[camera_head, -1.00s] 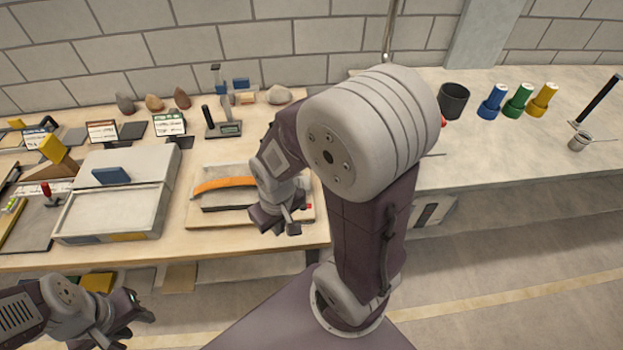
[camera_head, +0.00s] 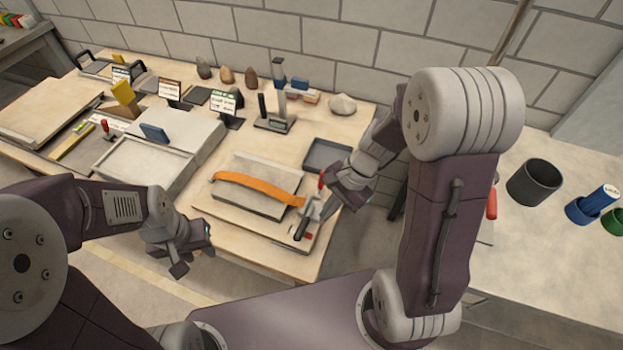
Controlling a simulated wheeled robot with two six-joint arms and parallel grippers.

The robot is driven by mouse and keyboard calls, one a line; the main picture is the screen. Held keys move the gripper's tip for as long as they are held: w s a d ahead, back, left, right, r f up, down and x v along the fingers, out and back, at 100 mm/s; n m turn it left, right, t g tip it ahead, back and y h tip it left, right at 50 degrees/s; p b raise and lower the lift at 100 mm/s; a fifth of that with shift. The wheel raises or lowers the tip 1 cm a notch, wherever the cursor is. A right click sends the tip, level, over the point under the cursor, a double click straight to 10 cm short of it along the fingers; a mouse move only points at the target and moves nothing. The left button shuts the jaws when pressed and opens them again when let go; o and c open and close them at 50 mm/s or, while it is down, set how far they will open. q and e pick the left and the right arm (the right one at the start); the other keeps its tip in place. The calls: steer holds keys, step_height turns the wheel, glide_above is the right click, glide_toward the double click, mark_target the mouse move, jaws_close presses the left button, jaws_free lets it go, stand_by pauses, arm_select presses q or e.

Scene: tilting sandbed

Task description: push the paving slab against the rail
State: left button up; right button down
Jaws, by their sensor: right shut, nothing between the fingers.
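A flat grey slab (camera_head: 268,203), which looks like the paving slab, lies on a wooden board (camera_head: 235,228) on the bench. A curved orange strip (camera_head: 250,187) lies across it. My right gripper (camera_head: 326,207) is shut and empty, right of the slab at the board's right end. It partly covers a dark-handled tool (camera_head: 302,226) and a small red part (camera_head: 321,184). Whether it touches them I cannot tell. My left gripper (camera_head: 192,262) is in front of the bench, left of the board, and appears open and empty. I cannot make out the rail clearly.
A grey case with an open shallow tray (camera_head: 135,177) stands left of the board. A dark tray (camera_head: 327,155) lies behind its right end. Stones (camera_head: 250,76) and label stands (camera_head: 222,102) line the back. A black cup (camera_head: 535,183) stands on the right table.

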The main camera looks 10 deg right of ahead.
steer(key=w+m+y, duration=0.2)
steer(key=w+m, duration=0.2)
steer(key=m, duration=0.1)
steer(key=m+t+y, duration=0.2)
steer(key=m+t, duration=0.1)
steer(key=m, duration=0.3)
glide_toward(290, 194)
steer(key=a+f, duration=0.2)
steer(key=f, duration=0.3)
steer(key=shift+w+a+f, duration=0.15)
steer(key=shift+w+a, duration=0.25)
steer(key=shift+w+a+f+b, duration=0.1)
steer(key=shift+w+a+b, duration=0.15)
steer(key=shift+a+b, duration=0.5)
steer(key=shift+a, duration=0.25)
